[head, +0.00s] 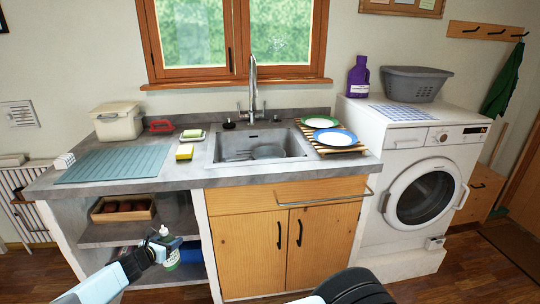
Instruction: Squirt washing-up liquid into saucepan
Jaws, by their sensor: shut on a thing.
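My gripper (168,244) is shut on a small bottle with a white top and green liquid, the washing-up liquid (172,261). It is low in front of the open shelves left of the wooden cupboard, below counter height. The bottle looks roughly upright, and the gripper hides its middle. The sink (303,155) is set in the grey counter, up and to the right of the gripper. A grey round thing (268,151) lies in its basin; I cannot tell whether it is the saucepan.
A tap (253,85) rises behind the sink. A yellow sponge (185,152) and a soap dish (193,134) lie left of it, beside a teal mat (115,164). Plates (335,137) rest on a wooden rack at right. A crate (122,208) stands on the upper shelf.

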